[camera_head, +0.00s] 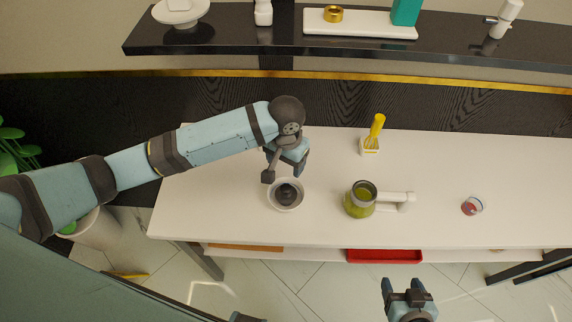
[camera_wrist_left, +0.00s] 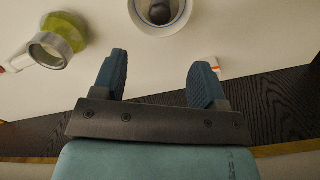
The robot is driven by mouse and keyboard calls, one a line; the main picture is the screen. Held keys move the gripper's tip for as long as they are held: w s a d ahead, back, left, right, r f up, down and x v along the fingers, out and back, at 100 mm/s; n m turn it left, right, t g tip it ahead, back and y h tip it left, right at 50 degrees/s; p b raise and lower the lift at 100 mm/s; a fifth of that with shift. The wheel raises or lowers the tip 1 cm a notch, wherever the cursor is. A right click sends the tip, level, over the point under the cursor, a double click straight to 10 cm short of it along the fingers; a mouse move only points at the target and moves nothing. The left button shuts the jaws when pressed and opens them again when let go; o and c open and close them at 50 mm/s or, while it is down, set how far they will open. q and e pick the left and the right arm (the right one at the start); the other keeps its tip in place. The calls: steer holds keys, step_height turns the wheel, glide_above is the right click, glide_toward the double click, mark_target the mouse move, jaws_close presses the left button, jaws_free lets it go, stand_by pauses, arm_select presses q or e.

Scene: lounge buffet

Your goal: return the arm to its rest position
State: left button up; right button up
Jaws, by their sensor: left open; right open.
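My left arm (camera_head: 212,139) reaches in from the left over the white table. My left gripper (camera_head: 290,165) is above the table, just behind a small white bowl (camera_head: 272,197) with a dark round thing (camera_head: 287,194) in it. In the left wrist view the left gripper (camera_wrist_left: 160,78) has its two blue fingers apart with nothing between them. The bowl (camera_wrist_left: 160,28) shows beyond the fingertips there. My right gripper (camera_head: 407,287) is open and empty in front of the table's front edge, at the bottom of the head view.
A green jug with a white handle (camera_head: 358,201), a yellow-handled tool in a white holder (camera_head: 372,135) and a small red-filled cup (camera_head: 472,206) stand on the table (camera_head: 235,220). A red tray (camera_head: 384,256) lies below. A dark shelf (camera_head: 230,42) runs behind. A plant (camera_head: 15,150) is left.

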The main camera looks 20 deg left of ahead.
stand_by(0.3)
arm_select(q)
steer(key=s+d+f+t+h, duration=0.5)
steer(key=s+d+f+h, duration=0.1)
steer(key=f, duration=0.2)
steer(key=s+a+f+t+y, duration=0.2)
steer(key=s+a+f+t, duration=0.2)
steer(key=s+a, duration=0.7)
steer(key=shift+s+a+t+y, duration=0.25)
steer(key=shift+t+y, duration=0.15)
steer(key=shift+t, duration=0.6)
steer(key=shift+d, duration=0.1)
stand_by(0.4)
